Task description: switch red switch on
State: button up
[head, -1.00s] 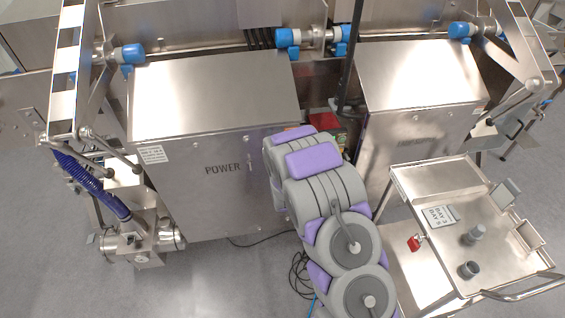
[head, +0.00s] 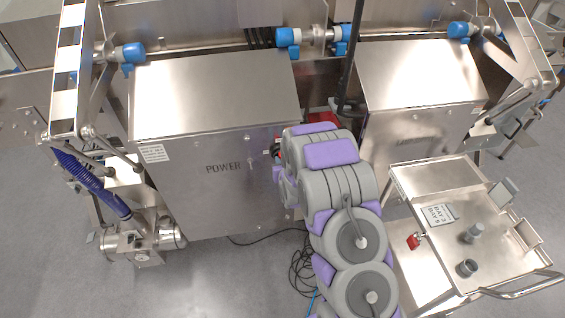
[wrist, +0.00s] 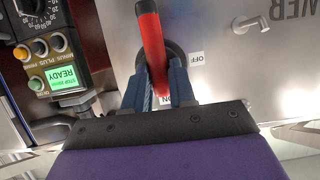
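In the wrist view the red switch handle (wrist: 152,40) runs from the top edge down toward my gripper (wrist: 161,84). It sits over a dark round base on the metal panel. My two blue fingers are on either side of its lower part, with a narrow gap. I cannot tell whether they grip it. An "OFF" label (wrist: 197,58) lies right of the base. An "ON" label (wrist: 165,100) shows partly between the fingers. In the head view my gripper is mostly hidden by my arm, beside the power box (head: 190,195); a small bit of red shows there.
A control unit (wrist: 62,75) with a lit green "READY" screen and buttons stands left of the switch in the wrist view. A metal cart (head: 440,185) stands at right. A second metal box (head: 425,75) and a dark upright pole (head: 351,60) are close to my arm.

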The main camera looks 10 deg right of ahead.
jog(key=shift+o, duration=0.8)
jog(key=shift+w+r, duration=0.1)
jog(key=shift+r, duration=0.5)
jog(key=shift+o, duration=1.2)
jog(key=shift+a+f, duration=0.1)
jog(key=shift+f, duration=0.4)
jog(key=p+v, duration=1.7)
